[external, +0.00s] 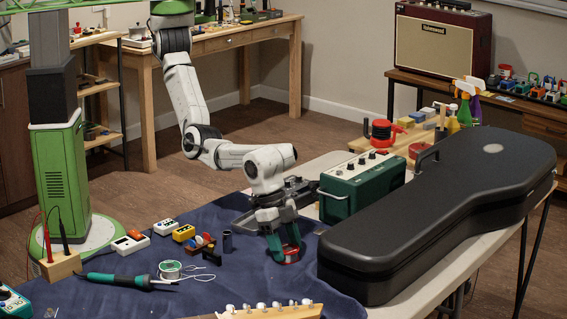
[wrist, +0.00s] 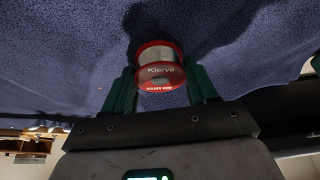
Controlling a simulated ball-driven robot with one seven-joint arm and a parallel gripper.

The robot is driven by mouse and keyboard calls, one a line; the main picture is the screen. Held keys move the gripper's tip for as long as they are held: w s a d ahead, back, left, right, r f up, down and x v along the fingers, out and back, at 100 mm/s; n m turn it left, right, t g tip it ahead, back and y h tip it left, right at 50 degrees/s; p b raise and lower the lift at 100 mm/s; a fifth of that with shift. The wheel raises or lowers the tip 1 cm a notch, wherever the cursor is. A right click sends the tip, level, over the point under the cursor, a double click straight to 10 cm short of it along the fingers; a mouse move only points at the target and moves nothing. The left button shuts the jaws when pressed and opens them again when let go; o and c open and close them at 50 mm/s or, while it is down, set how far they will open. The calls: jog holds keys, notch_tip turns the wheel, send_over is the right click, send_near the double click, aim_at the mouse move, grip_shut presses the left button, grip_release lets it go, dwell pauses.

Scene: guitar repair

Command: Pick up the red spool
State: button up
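The red spool (external: 290,257) stands on the blue cloth below my gripper (external: 284,243). In the wrist view the spool (wrist: 160,78) shows red flanges, a pale winding and a label reading "Klervo". My gripper's two green fingers (wrist: 163,85) are spread, one on each side of the spool. Narrow strips of cloth seem to show between the fingertips and the spool, so I see no clear grip. In the external view the fingers partly hide the spool.
A green amplifier (external: 362,185) and a large black guitar case (external: 435,215) stand to the right. On the left of the cloth are a soldering iron (external: 130,281), a green-rimmed spool (external: 170,270) and small parts. A guitar headstock (external: 270,312) lies at the front.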

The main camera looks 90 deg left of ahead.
jog(key=c, duration=0.6)
